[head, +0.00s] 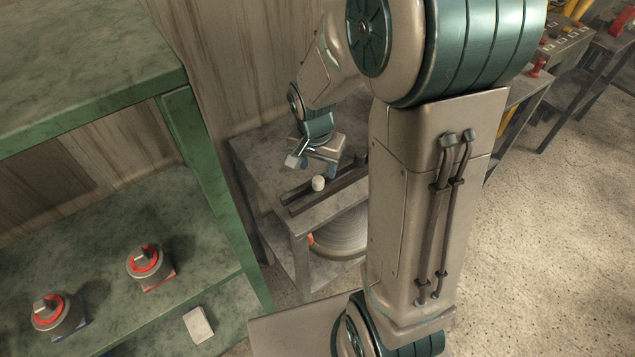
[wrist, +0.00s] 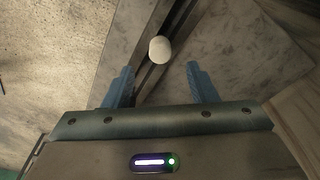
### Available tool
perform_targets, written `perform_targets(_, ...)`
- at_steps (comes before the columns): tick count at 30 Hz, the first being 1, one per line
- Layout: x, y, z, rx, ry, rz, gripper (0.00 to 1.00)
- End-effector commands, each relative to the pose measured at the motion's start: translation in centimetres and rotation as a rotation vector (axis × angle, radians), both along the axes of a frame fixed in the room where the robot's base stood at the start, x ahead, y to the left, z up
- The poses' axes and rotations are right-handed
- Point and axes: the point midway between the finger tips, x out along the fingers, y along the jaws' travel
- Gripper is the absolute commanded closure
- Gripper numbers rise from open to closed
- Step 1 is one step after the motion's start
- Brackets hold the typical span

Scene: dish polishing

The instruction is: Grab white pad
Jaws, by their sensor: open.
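The white pad (head: 318,183) is a small, pale, rounded piece on the dark rail of a small grey table. In the wrist view the white pad (wrist: 160,49) lies ahead of the fingertips, roughly centred between them. My gripper (head: 311,163) is over the table, close to the pad. In the wrist view my gripper (wrist: 160,78) has its two blue fingers spread wide with nothing between them. The pad is apart from both fingers. The exact height of the fingers above the table is hard to tell.
The dark rail (head: 338,187) runs across the grey table (head: 262,152). A round drum-like thing (head: 343,238) sits below the tabletop. A green shelf (head: 205,270) at left holds two red-ringed devices (head: 146,262) and a pale block (head: 198,325). A wooden wall stands behind.

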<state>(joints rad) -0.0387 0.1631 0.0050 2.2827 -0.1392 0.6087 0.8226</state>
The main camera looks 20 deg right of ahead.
Motion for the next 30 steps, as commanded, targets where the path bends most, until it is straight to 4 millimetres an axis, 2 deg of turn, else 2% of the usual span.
perform_targets(12,0.0,0.0,-4.5,0.000,0.003,0.001,0.48)
perform_targets(22,0.1,-0.1,-5.0,0.000,0.000,0.000,0.48)
perform_targets(23,0.1,-0.1,-5.0,0.000,0.000,0.000,0.53)
perform_targets(27,0.1,-0.1,-5.0,0.000,0.000,0.000,0.92)
perform_targets(28,0.1,-0.1,-5.0,0.000,0.000,0.000,0.97)
perform_targets(30,0.1,-0.1,-5.0,0.000,0.000,0.000,0.97)
